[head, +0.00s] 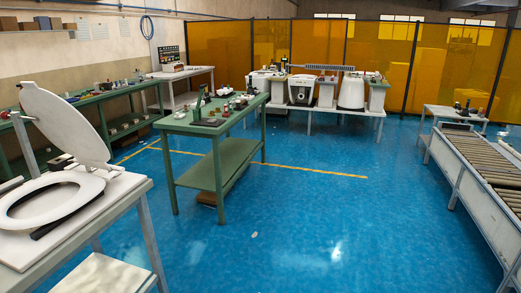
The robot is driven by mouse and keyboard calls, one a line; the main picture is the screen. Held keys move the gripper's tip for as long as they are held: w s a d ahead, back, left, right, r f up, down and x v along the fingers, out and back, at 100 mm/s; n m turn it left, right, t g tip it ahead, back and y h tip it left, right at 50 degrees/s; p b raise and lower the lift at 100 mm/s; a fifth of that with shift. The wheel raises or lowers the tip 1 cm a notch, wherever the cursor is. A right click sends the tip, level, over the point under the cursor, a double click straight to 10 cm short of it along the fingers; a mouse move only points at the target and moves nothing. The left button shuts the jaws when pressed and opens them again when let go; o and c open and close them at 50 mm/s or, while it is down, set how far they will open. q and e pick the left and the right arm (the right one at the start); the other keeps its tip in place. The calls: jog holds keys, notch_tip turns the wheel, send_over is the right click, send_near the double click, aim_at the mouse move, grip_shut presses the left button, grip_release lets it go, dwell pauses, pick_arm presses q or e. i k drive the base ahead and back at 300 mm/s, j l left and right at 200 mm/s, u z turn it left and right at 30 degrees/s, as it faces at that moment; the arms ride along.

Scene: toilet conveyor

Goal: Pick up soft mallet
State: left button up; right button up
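No soft mallet can be made out for certain. Several small tools and parts (228,108) lie on the green workbench (195,126) in the middle of the room, too small to tell apart. More small items lie on the long green bench (93,97) along the left wall. Neither of my grippers is in view.
A white table (120,196) at the near left holds a toilet seat (50,203) with its lid raised. A roller conveyor (486,165) runs along the right. Toilets (303,90) stand on a low white table at the back. Open blue floor (320,215) lies between.

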aim_at(239, 103)
jog(key=i, duration=4.5)
jog(key=u, duration=0.5)
